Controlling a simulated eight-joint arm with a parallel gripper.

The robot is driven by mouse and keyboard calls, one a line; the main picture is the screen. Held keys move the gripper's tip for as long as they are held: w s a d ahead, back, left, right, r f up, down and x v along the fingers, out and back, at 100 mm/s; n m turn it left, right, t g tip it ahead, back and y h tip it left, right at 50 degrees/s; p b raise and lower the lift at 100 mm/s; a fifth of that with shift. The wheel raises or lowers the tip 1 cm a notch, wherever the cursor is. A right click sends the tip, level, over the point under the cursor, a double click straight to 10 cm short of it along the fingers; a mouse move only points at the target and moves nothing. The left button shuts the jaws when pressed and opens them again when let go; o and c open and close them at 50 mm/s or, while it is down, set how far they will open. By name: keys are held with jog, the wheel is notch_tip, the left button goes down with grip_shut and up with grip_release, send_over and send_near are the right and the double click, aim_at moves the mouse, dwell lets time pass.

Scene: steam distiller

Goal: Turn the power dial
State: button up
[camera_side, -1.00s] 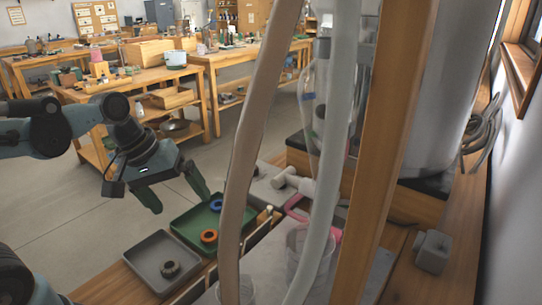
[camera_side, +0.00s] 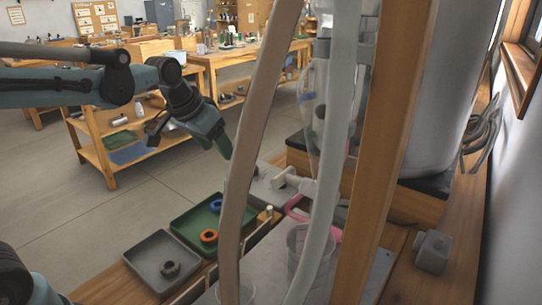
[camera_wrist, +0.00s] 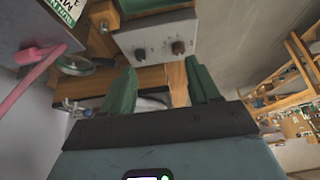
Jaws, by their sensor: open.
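In the wrist view a light grey control box (camera_wrist: 155,30) carries two dark dials, a left one (camera_wrist: 139,53) and a right one (camera_wrist: 178,47). I cannot read which is the power dial. My gripper (camera_wrist: 160,70) is open and empty, its two green fingers apart, pointing toward the box's dial face. Neither finger appears to touch a dial. In the side view my gripper (camera_side: 225,146) is raised above the bench, close to the brown tube in the picture, and its two fingers overlap. The dials cannot be made out in the side view.
A brown tube (camera_side: 250,140) and a clear tube (camera_side: 332,150) hang across the side view, with a wooden post (camera_side: 388,140) beside them. A grey tray (camera_side: 140,262) and a green tray (camera_side: 185,228) hold rings. A pink tube (camera_wrist: 30,80) shows at the wrist view's left.

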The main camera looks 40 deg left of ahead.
jog(key=g, duration=0.1)
send_near(252, 167)
jog(key=x, duration=0.9)
jog(key=shift+r, duration=0.1)
jog(key=c, duration=1)
jog(key=shift+c, duration=0.2)
